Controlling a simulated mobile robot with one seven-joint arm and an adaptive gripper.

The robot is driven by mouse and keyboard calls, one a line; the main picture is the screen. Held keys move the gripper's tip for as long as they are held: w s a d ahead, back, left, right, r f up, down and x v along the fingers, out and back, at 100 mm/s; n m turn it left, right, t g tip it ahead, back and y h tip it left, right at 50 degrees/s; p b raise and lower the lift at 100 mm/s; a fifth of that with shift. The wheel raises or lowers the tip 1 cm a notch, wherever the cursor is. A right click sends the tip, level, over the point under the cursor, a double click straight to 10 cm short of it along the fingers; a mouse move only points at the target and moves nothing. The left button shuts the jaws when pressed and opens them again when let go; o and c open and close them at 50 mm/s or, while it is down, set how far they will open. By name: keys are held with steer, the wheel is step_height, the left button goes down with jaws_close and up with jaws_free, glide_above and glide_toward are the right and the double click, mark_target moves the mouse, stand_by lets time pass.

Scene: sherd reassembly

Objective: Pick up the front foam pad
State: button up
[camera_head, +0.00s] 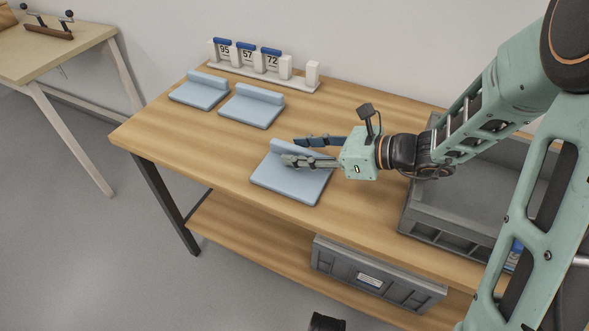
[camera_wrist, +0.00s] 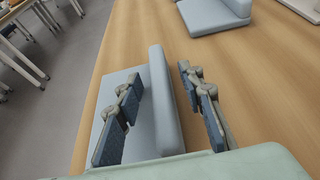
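The front foam pad (camera_head: 288,187) is light blue, with a flat base and a raised ridge along its back edge. It lies on the wooden table, nearest the front edge. My gripper (camera_head: 293,151) is at the pad, coming from the right, and hides part of it. In the wrist view the ridge of the foam pad (camera_wrist: 166,105) stands between the two open fingers of my gripper (camera_wrist: 160,78). The left finger is over the flat base; wood shows between the ridge and the right finger. The fingers do not appear closed on it.
Two similar blue pads lie farther back, a middle one (camera_head: 252,109) and a left one (camera_head: 199,93). A white rack (camera_head: 262,76) with numbered tags stands behind. A grey tray (camera_head: 419,221) is to the right. A grey crate (camera_head: 375,278) sits on the lower shelf.

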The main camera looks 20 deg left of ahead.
jaws_close()
stand_by(0.4)
